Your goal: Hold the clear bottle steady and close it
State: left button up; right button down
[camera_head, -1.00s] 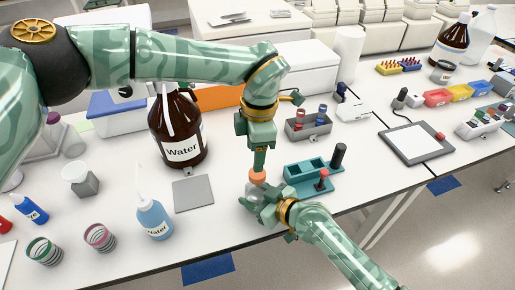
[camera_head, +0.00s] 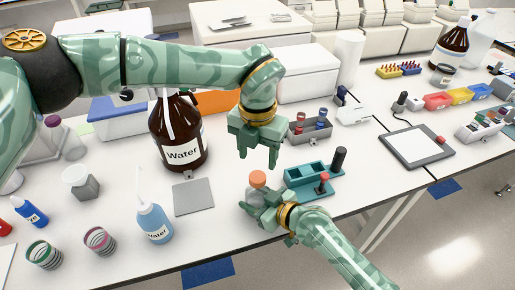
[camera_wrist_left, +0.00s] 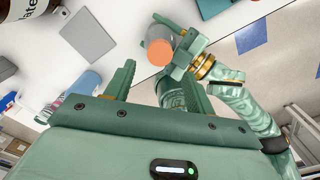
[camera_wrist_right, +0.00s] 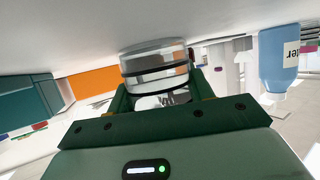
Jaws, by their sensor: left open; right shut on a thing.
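The clear bottle (camera_wrist_right: 155,65) is between the fingers of my right gripper, which is shut on it at the table's front edge. In the head view the bottle (camera_head: 252,194) is partly hidden by my right gripper (camera_head: 262,205). An orange cap (camera_head: 257,179) sits on top of the bottle; it also shows in the left wrist view (camera_wrist_left: 159,51). I cannot tell how tight the cap is. My left gripper (camera_head: 258,160) is open and empty, above and apart from the cap, with its fingers pointing down.
A teal rack (camera_head: 312,178) stands just right of the bottle. A grey pad (camera_head: 193,195) and a blue-liquid wash bottle (camera_head: 154,220) are to the left. A large brown water bottle (camera_head: 178,135) stands behind the pad. A grey tube rack (camera_head: 308,129) is behind the teal rack.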

aim_at(257, 176)
pick_arm(q)
notch_tip(257, 176, down, 7)
dwell(0.3)
jog(key=c, duration=1)
jog(key=o, duration=1.1)
jog(key=shift+o, duration=0.2)
jog(key=shift+r, duration=0.1)
notch_tip(257, 176, up, 12)
